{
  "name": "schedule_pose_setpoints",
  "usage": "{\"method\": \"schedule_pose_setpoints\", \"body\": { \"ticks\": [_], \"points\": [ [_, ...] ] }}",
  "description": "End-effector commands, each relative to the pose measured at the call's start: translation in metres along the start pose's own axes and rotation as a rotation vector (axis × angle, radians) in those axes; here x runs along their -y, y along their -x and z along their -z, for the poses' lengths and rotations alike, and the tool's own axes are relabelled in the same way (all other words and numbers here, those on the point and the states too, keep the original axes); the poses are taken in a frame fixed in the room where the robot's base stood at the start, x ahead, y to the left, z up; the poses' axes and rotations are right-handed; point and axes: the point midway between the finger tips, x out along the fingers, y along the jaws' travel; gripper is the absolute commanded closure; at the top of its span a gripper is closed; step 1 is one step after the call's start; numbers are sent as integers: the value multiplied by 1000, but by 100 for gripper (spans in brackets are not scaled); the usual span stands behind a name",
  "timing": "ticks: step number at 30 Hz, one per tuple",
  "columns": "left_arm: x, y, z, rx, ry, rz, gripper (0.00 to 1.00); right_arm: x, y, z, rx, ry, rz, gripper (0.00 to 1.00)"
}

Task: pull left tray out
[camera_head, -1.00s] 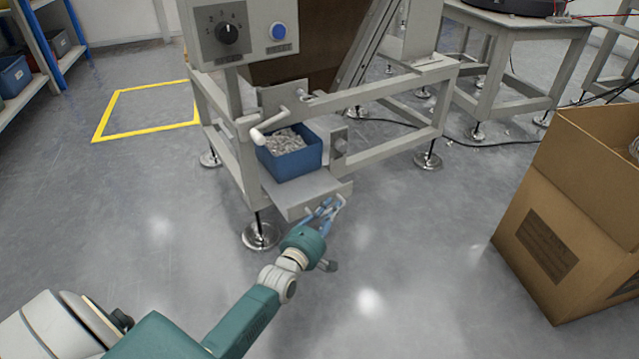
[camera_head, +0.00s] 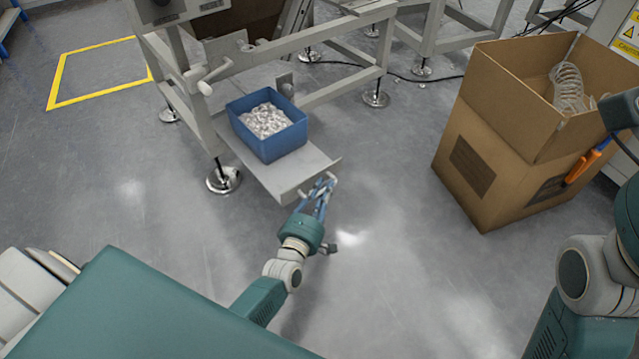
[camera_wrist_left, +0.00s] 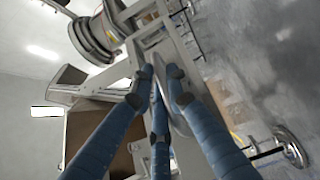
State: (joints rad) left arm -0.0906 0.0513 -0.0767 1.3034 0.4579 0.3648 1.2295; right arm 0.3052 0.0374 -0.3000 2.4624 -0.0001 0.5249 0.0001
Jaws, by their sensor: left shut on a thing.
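The left tray (camera_head: 308,163) is a flat grey metal shelf that sticks out of the front of the grey frame, low above the floor. A blue bin (camera_head: 268,144) full of small pale parts stands upright on it. My left gripper (camera_head: 319,188) is shut at the tray's front edge, on its handle, which the fingers mostly hide. Its blue fingers also show in the left wrist view (camera_wrist_left: 160,80), close together against grey metal. My right arm stands at the right edge. Orange and dark parts near it may be my right gripper (camera_head: 585,167), whose jaws are unclear.
A large open cardboard box (camera_head: 490,140) stands at the right. The floor between the tray and the box is clear.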

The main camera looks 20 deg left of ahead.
Motion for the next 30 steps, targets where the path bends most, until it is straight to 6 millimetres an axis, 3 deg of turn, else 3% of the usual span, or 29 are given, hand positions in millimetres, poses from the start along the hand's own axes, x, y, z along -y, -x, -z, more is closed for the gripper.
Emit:
{"method": "schedule_pose_setpoints", "body": {
  "ticks": [13, 14, 15, 25, 30],
  "points": [
    [3, 2, -1, -1, -5, 5, 100, 0, 1, -1, 4, -1, -1, 100],
    [3, 2, -1, -1, -5, 5, 83, 0, 1, -1, 4, -1, -1, 100],
    [3, 2, 0, -1, -5, 6, 76, 0, 1, -1, 4, -1, -1, 100],
    [-1, 1, -1, 0, -1, 1, 76, 0, 0, 0, 0, 0, 0, 100],
    [-20, 2, -2, -2, 0, -2, 76, 0, 0, 0, 1, 0, 0, 100]
  ]
}}
